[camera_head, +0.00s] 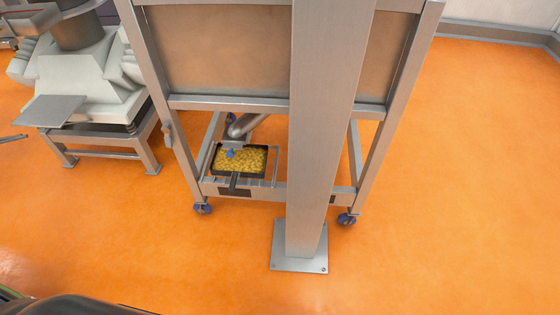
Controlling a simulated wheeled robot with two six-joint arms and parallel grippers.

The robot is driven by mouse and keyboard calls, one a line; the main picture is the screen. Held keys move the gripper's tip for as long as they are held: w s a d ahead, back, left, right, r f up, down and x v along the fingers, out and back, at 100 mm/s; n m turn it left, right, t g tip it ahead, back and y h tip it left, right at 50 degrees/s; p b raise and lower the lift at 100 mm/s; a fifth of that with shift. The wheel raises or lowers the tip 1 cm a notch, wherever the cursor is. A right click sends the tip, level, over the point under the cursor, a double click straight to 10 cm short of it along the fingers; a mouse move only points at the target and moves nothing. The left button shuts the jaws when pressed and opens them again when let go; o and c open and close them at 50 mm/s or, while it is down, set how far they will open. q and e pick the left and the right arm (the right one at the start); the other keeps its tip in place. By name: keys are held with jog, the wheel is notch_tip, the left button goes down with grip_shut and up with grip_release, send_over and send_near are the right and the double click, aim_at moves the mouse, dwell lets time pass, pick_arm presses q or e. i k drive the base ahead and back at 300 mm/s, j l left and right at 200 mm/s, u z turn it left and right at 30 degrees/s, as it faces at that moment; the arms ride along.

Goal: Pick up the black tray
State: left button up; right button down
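The black tray (265,174) is a shallow dark pan filled with yellow pieces. It sits low inside the base of a wheeled metal frame, left of the steel post. A short dark handle or tab points from its front edge toward me. A metal pipe with a spout ends just above its back left part. Neither of my grippers shows in the head view.
A steel post (320,150) on a bolted floor plate (299,246) stands right of the tray. The wheeled frame (263,104) surrounds the tray. A white machine (78,82) on a metal stand is at left. Orange floor (130,225) is clear in front and at right.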

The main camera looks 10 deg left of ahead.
aim_at(250, 162)
jog(key=i+j+z, duration=0.2)
jog(key=j+z, duration=0.2)
jog(key=j, duration=0.15)
jog(key=i+j+z, duration=0.1)
jog(key=j+z, duration=0.25)
jog(key=j, duration=0.25)
jog(key=j+z, duration=0.4)
jog(key=j, duration=0.2)
jog(key=j+z, duration=0.4)
jog(key=j, duration=0.25)
